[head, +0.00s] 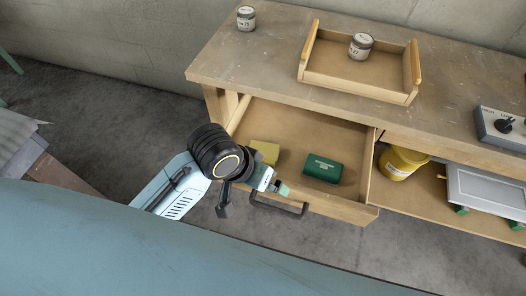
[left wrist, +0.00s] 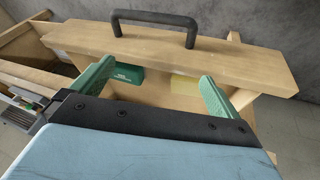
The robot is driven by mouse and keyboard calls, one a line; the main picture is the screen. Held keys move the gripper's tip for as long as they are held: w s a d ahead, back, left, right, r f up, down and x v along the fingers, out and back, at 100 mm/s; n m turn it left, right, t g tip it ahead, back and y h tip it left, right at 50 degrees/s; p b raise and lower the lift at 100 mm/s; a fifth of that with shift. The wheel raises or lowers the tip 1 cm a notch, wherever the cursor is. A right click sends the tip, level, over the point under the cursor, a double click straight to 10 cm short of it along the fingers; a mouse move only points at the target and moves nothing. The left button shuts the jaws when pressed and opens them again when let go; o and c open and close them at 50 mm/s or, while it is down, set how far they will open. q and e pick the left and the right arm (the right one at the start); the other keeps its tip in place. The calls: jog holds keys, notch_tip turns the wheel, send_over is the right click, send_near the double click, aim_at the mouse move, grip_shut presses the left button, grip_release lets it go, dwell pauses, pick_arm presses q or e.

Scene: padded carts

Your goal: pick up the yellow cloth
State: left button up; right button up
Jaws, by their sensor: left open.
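The yellow cloth (head: 265,151) lies in the open drawer (head: 348,200), near the drawer's left side. Part of it is hidden behind my left arm in the head view. It also shows in the left wrist view (left wrist: 186,86), beyond the drawer front and between my green fingers. My left gripper (head: 279,187) is open and empty, near the drawer front and its black handle (head: 278,206), apart from the cloth. In the left wrist view the two fingers (left wrist: 157,75) are spread wide. My right gripper is not in view.
A green box (head: 322,168) lies in the drawer right of the cloth. The workbench (head: 262,62) above carries a wooden tray (head: 315,82) with a can (head: 361,46), another can (head: 246,18) and a grey device (head: 500,127). A yellow container (head: 401,163) stands on the shelf at right.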

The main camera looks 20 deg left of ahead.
pick_arm(q)
jog(key=w+d+r+g+y, duration=0.1)
jog(key=w+d, duration=0.1)
jog(key=w, duration=0.4)
jog(key=n+y, duration=0.2)
jog(key=n, duration=0.1)
send_near(263, 150)
jog(key=shift+w+d+f+g+b, duration=0.1)
jog(key=shift+d+f+g+b, duration=0.2)
jog(key=shift+f+b, duration=0.55)
jog(key=shift+w+f+b, duration=0.2)
jog(key=shift+f+b, duration=0.1)
jog(key=shift+f, duration=1.1)
jog(key=f, duration=0.1)
jog(key=f+b, duration=0.1)
jog(key=f, duration=0.1)
jog(key=w+f+b, duration=0.1)
jog(key=shift+a+f, duration=0.2)
jog(key=shift+a, duration=0.1)
jog(key=shift+d, duration=0.25)
jog(key=shift+a, duration=0.1)
jog(key=shift+c, duration=0.9)
jog(key=c, duration=0.7)
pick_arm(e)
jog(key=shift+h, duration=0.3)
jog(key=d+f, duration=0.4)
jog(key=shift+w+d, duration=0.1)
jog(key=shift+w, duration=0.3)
